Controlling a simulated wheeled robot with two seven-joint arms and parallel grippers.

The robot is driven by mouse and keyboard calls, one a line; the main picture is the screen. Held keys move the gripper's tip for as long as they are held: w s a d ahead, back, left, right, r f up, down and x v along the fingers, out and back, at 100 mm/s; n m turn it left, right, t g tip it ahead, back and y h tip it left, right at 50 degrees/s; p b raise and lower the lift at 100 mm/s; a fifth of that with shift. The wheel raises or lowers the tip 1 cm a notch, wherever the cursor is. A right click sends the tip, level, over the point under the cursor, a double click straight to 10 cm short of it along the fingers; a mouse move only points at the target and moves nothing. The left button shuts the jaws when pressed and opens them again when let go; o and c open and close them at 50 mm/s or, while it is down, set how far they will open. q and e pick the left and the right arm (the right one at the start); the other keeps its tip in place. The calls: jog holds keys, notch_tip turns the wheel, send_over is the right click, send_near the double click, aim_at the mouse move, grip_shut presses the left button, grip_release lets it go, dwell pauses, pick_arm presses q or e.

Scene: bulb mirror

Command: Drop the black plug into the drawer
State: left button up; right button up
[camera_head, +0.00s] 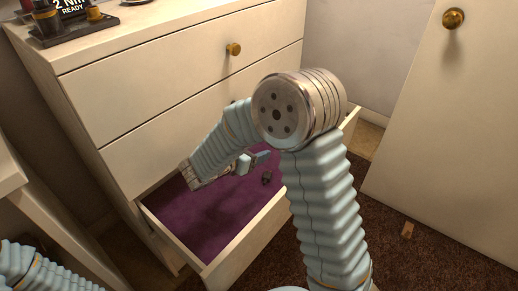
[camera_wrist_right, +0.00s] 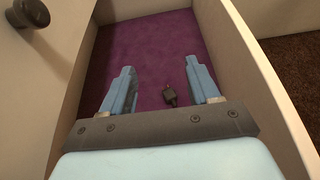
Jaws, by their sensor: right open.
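The black plug (camera_head: 267,178) shows against the purple floor of the open drawer (camera_head: 245,240), just below my right gripper (camera_head: 254,162). In the right wrist view the plug (camera_wrist_right: 169,96) appears between and beyond the two blue fingers of my right gripper (camera_wrist_right: 163,82), apart from both. I cannot tell for sure whether the plug touches the drawer floor. My right gripper is open and empty, over the drawer. My left arm shows at the bottom left of the head view, but its gripper is out of view.
The white dresser (camera_head: 180,80) stands behind the drawer, with a brass knob (camera_head: 233,49) on its upper drawer. A dark tray (camera_head: 75,28) with small items sits on top. A white door (camera_head: 450,120) stands at right, over brown carpet (camera_head: 440,245).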

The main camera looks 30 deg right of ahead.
jog(key=v, duration=1.1)
jog(key=shift+s, duration=0.1)
